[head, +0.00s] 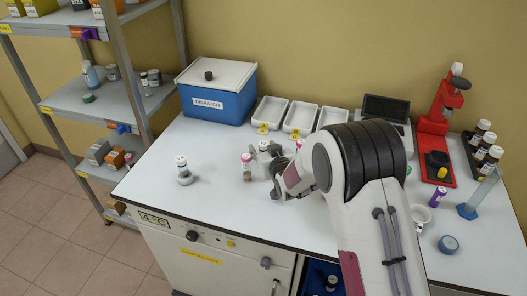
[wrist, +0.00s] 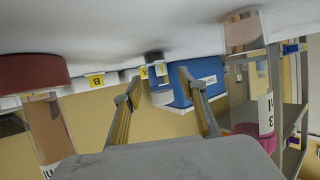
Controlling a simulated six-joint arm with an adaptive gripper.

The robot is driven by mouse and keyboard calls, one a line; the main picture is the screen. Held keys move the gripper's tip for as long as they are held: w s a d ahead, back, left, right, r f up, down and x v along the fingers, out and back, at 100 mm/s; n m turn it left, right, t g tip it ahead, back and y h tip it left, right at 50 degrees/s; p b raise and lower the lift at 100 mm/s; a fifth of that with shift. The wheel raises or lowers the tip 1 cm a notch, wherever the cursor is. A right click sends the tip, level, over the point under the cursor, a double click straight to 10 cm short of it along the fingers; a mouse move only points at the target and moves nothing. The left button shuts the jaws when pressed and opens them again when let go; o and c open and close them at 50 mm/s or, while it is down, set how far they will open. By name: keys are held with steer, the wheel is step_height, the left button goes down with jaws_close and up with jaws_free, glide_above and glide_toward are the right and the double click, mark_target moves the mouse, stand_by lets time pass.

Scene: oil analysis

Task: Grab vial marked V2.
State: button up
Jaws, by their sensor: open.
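My gripper (head: 264,158) is low over the bench; in the wrist view (wrist: 157,82) its two fingers are spread with nothing held. The wrist view is upside down. A pink-capped vial (head: 247,168) stands just left of my gripper in the head view; apparently it is the close pink-capped vial in the wrist view (wrist: 266,112), outside the fingers, its label only partly readable. A white-capped vial (head: 184,170) stands farther left. I cannot read V2 on any vial.
A blue dispatch box (head: 220,100) and white trays (head: 270,112) line the back. The bench's front left (head: 215,210) is clear.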

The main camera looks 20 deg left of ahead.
mark_target(263, 143)
jaws_close()
steer(key=shift+r, duration=0.1)
stand_by(0.3)
steer(key=shift+r, duration=4.95)
